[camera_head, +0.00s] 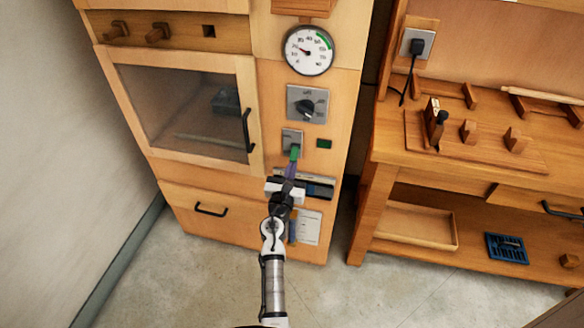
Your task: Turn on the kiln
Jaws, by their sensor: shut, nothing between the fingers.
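The kiln (262,110) is a tall wooden cabinet in the head view, left of centre, with a dark glass door (185,112) that is closed. Its right panel holds a round gauge (309,50), a black rotary knob (308,106) on a grey plate, and a smaller grey switch plate (290,138). A small dark green rectangle (324,144) sits right of the switch plate. My gripper (293,160) is shut and empty, with its tip at the lower part of the switch plate. A green piece shows there; I cannot tell whether it touches, and the switch is partly hidden.
A black plug (417,46) is in a wall socket above. The grey floor before the kiln is clear.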

